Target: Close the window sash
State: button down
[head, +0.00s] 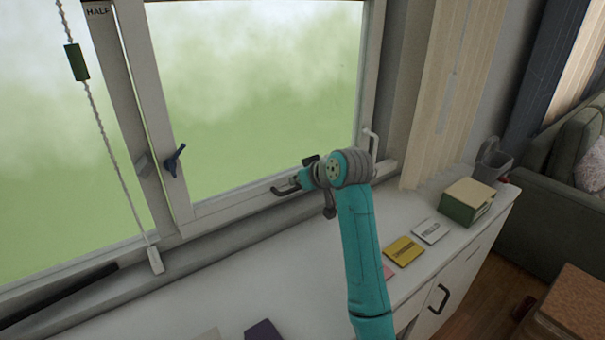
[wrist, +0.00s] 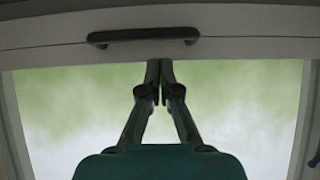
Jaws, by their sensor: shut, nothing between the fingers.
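The window sash (head: 152,85) is a pale frame around a large pane with a blurred green and white view. A dark bar handle (head: 287,189) sits on its bottom rail; it also shows in the wrist view (wrist: 143,36). A blue lever (head: 174,160) is on the left stile. My gripper (head: 306,177) is by the bottom rail, just right of the bar handle. In the wrist view my gripper (wrist: 160,64) is shut and empty, its tips near the rail's edge. I cannot tell whether they touch it. The head view partly hides the fingers behind my wrist.
A white sill counter (head: 230,285) runs below the window, with a yellow card (head: 404,251), a white card (head: 431,231) and a green box (head: 466,202) at right. A cord with a green toggle (head: 77,62) hangs at left. A white handle (head: 371,140) stands behind my wrist.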

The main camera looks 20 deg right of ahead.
jog(key=shift+w+f, duration=0.2)
jog(key=shift+f, duration=0.8)
notch_tip(320, 180, down, 5)
jog(key=shift+f, duration=0.1)
